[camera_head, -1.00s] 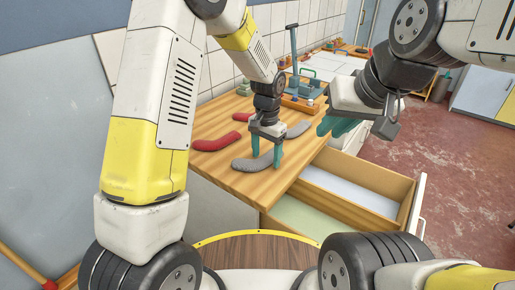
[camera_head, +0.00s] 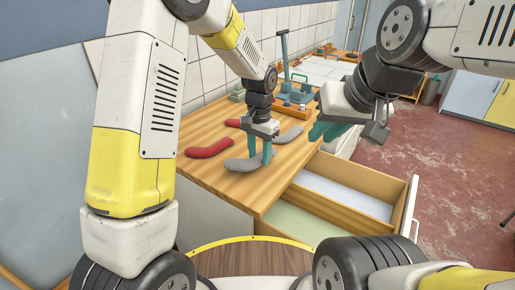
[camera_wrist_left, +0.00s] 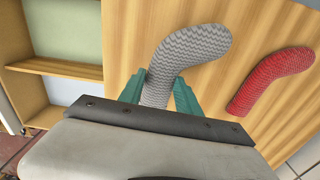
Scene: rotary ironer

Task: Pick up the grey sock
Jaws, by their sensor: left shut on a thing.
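A grey sock (camera_head: 240,164) lies at the front of the wooden worktop, and its patterned bend shows in the left wrist view (camera_wrist_left: 195,52). My left gripper (camera_head: 260,161) points down and is shut on this sock, with its teal fingers on either side of it, as also seen in the left wrist view (camera_wrist_left: 158,92). The sock looks at or very near the worktop surface. A second grey sock (camera_head: 290,134) lies further back. My right gripper (camera_head: 326,131) is held to the right; its teal fingers overlap, so I cannot tell its opening.
A red sock (camera_head: 208,148) lies left of the held sock, with another red piece (camera_head: 233,122) behind. Two open drawers (camera_head: 345,194) project at the front right. A tray of small items (camera_head: 297,106) stands at the back. A tiled wall borders the worktop.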

